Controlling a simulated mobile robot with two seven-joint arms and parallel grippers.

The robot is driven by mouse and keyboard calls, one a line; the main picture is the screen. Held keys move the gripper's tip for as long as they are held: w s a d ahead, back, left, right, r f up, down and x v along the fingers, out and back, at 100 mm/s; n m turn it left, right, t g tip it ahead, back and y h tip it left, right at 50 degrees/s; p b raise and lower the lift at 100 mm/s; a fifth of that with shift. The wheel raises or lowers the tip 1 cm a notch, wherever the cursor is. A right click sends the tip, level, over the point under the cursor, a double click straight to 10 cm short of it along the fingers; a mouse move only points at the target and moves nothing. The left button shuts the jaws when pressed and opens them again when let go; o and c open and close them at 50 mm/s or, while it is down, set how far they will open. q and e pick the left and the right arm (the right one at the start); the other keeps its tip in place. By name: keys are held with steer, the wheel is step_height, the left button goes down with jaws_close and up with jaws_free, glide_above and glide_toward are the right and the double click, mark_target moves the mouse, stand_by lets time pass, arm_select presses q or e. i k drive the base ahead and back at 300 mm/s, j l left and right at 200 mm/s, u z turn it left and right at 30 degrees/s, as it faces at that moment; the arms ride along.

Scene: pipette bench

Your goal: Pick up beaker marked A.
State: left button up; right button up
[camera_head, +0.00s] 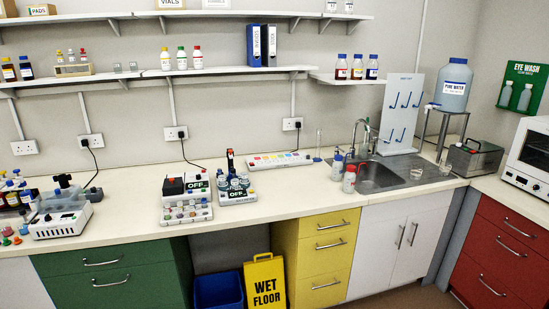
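No beaker with a readable letter A shows in the camera_head view. Two small clear vessels stand to the right of the sink, one (416,173) on the drainboard and one (445,168) further right below the water tank; any marking on them is too small to read. Two more small clear vessels (126,67) stand on the left lower shelf, also without readable marks. Neither of my grippers shows in this view.
The long bench (270,207) has clear room along its front edge. Equipment with OFF signs (187,204) stands mid-bench, and a metal sink (378,177) lies to the right. A yellow wet floor sign (265,283) and a blue bin (218,291) stand on the floor below.

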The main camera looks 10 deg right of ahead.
mark_target(416, 170)
steer(key=l, duration=0.7)
steer(key=l+z, duration=0.1)
steer(key=l, duration=0.55)
steer(key=i+l, duration=0.1)
steer(key=l, duration=0.6)
steer(key=l+z, duration=0.1)
steer(key=l, duration=0.55)
steer(key=i+l, duration=0.15)
steer(key=l, duration=1.2)
steer(key=i+l+z, duration=0.1)
steer(key=l, duration=0.55)
steer(key=i+l, duration=0.15)
steer(key=l, duration=0.55)
steer(key=z, duration=0.05)
